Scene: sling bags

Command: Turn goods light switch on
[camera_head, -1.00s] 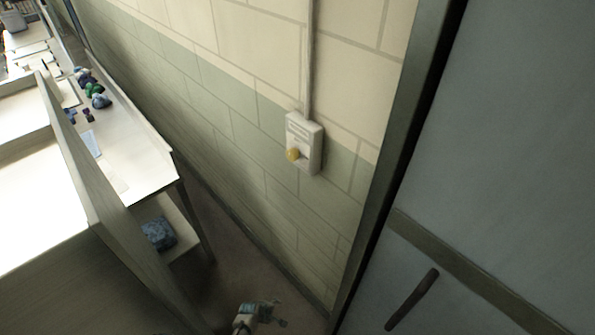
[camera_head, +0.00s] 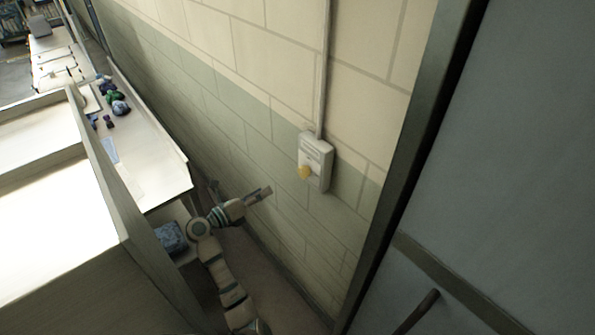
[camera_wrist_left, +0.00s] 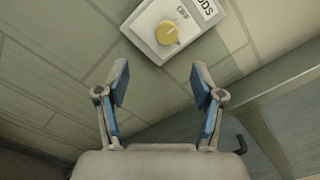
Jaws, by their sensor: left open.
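The goods light switch (camera_head: 315,160) is a pale box on the block wall with a yellow knob (camera_head: 304,172) on its front. A conduit runs up from it. In the left wrist view the switch box (camera_wrist_left: 193,42) and its round yellow knob (camera_wrist_left: 167,32) lie beyond the fingertips, near the top. Part of a label reading "DDS" and "OFF" shows there. My left gripper (camera_head: 262,193) is open and empty, lower left of the switch and apart from it. It also shows in the left wrist view (camera_wrist_left: 158,80), its two fingers spread. My right gripper is not in view.
A dark door frame (camera_head: 405,150) and a grey door (camera_head: 520,170) with a handle (camera_head: 418,312) stand to the right. A counter (camera_head: 150,170) with small items and a pale wooden partition (camera_head: 110,205) stand to the left. A blue bundle (camera_head: 171,238) sits on a low shelf.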

